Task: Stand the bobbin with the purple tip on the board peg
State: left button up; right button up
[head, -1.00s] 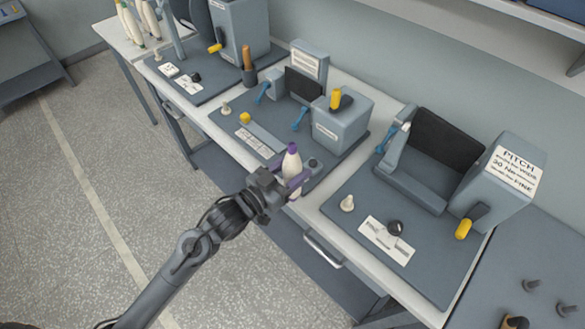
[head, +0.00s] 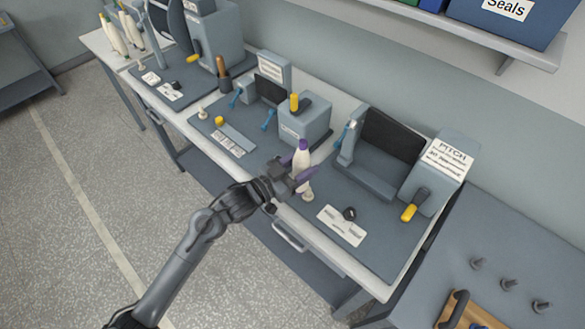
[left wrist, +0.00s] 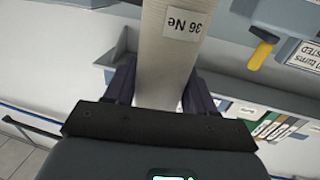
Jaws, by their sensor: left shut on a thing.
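The bobbin with the purple tip (head: 302,158) is a cream cone, held roughly upright with its tip upward. My left gripper (head: 301,176) is shut around its body, above the front edge of the bench. In the left wrist view, the bobbin (left wrist: 168,70) stands between the dark purple fingers and bears a "36 Ne" label. Dark pegs (head: 509,284) stand on the grey surface at the lower right, well apart from the gripper. A wooden board (head: 468,316) with a dark handle is partly cut off there. My right gripper is out of view.
Grey machine stations with yellow handles (head: 409,212) line the bench. A white label card (head: 341,225) and a small dark knob lie right of the gripper. Other cream bobbins (head: 114,35) stand at the far left. A shelf with blue bins (head: 505,18) hangs above.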

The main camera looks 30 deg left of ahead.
pick_arm(q)
jog(key=shift+w+d+f+m+g+h+b, duration=0.1)
jog(key=shift+w+d+m+g+h+b, duration=0.3)
jog(key=shift+w, duration=0.45)
jog(key=shift+w+d+m+g+h+b, duration=0.1)
jog(key=shift+w+d+m+g+h, duration=0.15)
jog(key=shift+w+h, duration=0.45)
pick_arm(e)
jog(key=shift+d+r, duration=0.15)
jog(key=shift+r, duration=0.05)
pick_arm(q)
jog(key=shift+w+f, duration=0.1)
jog(key=shift+f, duration=0.3)
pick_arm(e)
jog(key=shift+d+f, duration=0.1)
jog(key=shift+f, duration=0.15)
pick_arm(q)
jog(key=shift+f+b, duration=1.55)
jog(key=shift+f, duration=0.85)
jog(key=o, duration=1.2)
jog(key=shift+r, duration=0.1)
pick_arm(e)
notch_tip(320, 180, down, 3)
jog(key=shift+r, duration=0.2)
